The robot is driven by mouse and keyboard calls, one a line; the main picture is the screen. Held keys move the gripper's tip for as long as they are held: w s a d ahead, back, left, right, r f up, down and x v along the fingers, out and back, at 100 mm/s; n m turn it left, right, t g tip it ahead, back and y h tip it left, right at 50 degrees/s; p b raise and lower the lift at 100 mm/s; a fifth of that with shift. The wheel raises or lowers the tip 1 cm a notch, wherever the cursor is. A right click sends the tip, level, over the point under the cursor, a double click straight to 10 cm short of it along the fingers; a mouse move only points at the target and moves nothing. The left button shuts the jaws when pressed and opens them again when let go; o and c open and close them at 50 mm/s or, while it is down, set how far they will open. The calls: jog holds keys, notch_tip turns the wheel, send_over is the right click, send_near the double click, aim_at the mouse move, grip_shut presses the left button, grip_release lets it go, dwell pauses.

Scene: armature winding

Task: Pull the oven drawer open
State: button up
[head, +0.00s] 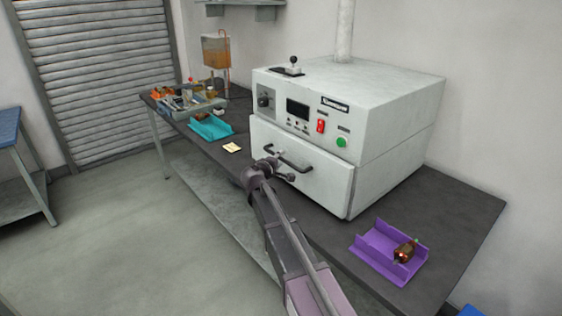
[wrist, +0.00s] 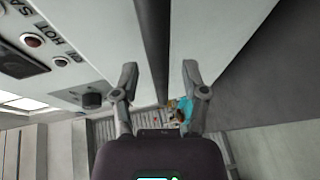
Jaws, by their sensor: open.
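The white oven (head: 385,105) stands on the dark bench. The drawer's dark bar handle (head: 293,161) runs across the panel. My gripper (head: 281,169) is at the handle, in front of the drawer. In the wrist view my gripper (wrist: 159,68) is open, with one finger on each side of a dark bar (wrist: 154,40), which looks like the handle. A gap shows between the bar and each finger. Contact cannot be made out.
A purple tray (head: 372,262) with a small armature (head: 405,251) lies to the right on the bench (head: 455,215). The floor before the bench is clear.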

jog(key=shift+w+d+f, duration=0.1)
jog(key=shift+w+d, duration=0.15)
jog(key=shift+w, duration=0.2)
jog(key=shift+c, duration=0.2)
grip_shut()
jog(key=shift+s, duration=0.2)
